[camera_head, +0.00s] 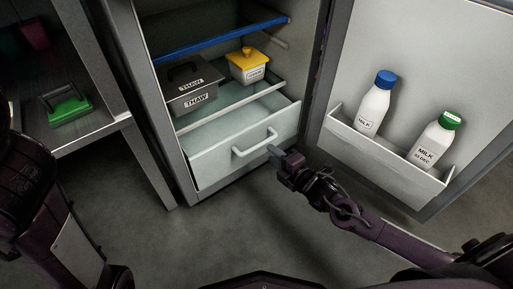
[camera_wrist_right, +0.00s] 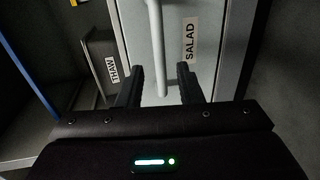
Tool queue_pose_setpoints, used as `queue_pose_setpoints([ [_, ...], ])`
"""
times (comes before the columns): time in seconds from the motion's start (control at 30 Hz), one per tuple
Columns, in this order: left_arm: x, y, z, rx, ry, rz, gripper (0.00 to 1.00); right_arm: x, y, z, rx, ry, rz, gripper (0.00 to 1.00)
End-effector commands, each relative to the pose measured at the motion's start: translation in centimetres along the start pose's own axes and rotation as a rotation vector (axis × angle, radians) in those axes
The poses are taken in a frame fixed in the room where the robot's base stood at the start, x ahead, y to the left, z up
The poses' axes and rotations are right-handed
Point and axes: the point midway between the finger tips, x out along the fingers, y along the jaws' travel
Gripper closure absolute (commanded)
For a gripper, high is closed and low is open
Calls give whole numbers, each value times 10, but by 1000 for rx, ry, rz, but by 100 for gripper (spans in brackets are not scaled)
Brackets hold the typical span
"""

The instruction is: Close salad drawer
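The salad drawer (camera_head: 215,162) is the pale bottom drawer of the open fridge and stands partly pulled out. Its white bar handle (camera_head: 254,143) is on the front; in the right wrist view the drawer front (camera_wrist_right: 177,70) carries a SALAD label (camera_wrist_right: 190,38), and the handle (camera_wrist_right: 156,45) also shows there. My right gripper (camera_head: 276,153) is at the drawer front, by the handle's right end. Its two fingers (camera_wrist_right: 160,88) are apart with nothing clamped, and the handle's end shows between them; contact is unclear. My left arm shows at the left, its gripper out of view.
Above the drawer, a grey THAW box (camera_head: 190,86) and a yellow-lidded container (camera_head: 248,68) stand on a shelf. The fridge door (camera_head: 425,65) is open at right, with two milk bottles in its bin (camera_head: 385,150). A counter (camera_head: 95,125) with a green item stands left.

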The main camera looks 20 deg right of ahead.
Motion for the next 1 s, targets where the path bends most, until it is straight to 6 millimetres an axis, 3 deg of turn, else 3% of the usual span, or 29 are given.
queue_pose_setpoints([
  [0.4,-41,5,-11,0,-3,0,64,62,-2,0,2,-1,3,67],
  [0.83,-45,6,-12,-1,-3,0,64,74,1,0,2,0,-1,67],
  [1.0,-45,6,-12,-1,-3,0,64,73,1,0,2,0,-1,89],
])
